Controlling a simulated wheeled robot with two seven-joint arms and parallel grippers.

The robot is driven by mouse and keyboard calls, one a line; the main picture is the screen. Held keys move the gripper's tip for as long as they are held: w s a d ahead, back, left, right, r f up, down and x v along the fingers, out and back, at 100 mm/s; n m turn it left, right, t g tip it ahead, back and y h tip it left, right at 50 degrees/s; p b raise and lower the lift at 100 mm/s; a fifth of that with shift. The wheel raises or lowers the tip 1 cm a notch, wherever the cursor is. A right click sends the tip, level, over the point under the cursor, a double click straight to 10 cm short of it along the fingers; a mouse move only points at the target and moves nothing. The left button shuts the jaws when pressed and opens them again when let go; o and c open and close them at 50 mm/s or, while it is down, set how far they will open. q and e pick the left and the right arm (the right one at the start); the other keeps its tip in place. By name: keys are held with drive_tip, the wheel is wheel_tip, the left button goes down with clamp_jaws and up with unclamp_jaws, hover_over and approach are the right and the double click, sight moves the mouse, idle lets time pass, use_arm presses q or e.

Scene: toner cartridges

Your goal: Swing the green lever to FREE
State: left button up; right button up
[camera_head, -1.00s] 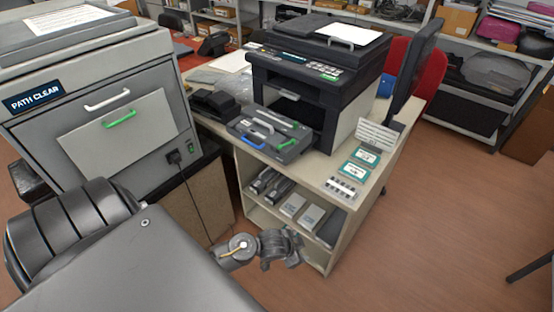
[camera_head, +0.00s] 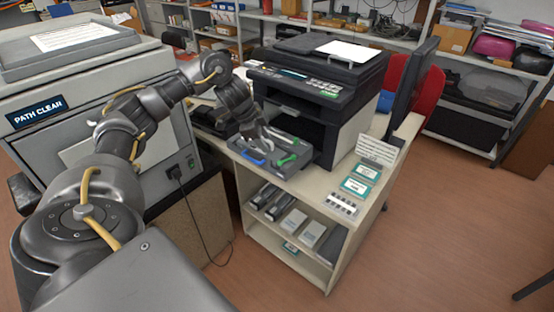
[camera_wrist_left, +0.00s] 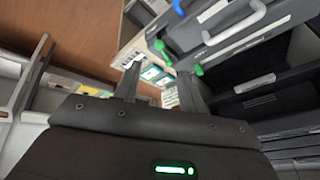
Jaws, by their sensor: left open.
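A dark grey unit (camera_head: 270,169) lies on the desk in front of the printer. On it are a green lever (camera_head: 287,160) at its right side and a blue handle (camera_head: 255,161) at its front. In the left wrist view two green ends (camera_wrist_left: 160,47) (camera_wrist_left: 199,70) show beside the unit's white handle (camera_wrist_left: 235,22); I cannot read any FREE mark. My left gripper (camera_head: 267,136) hangs above the back left of the unit, open and apparently empty. It hides part of the unit. Its two fingers (camera_wrist_left: 158,74) stand apart in the wrist view. My right gripper is not in view.
The black printer (camera_head: 315,90) stands close behind the unit. A large grey machine (camera_head: 75,90) labelled PATH CLEAR stands at the left, partly behind my arm. Cards (camera_head: 355,186) lie at the desk's right. The shelf below (camera_head: 262,224) holds several cartridges and boxes.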

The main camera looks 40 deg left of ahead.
sight(279, 161)
use_arm(q)
drive_tip(key=x, duration=1.1)
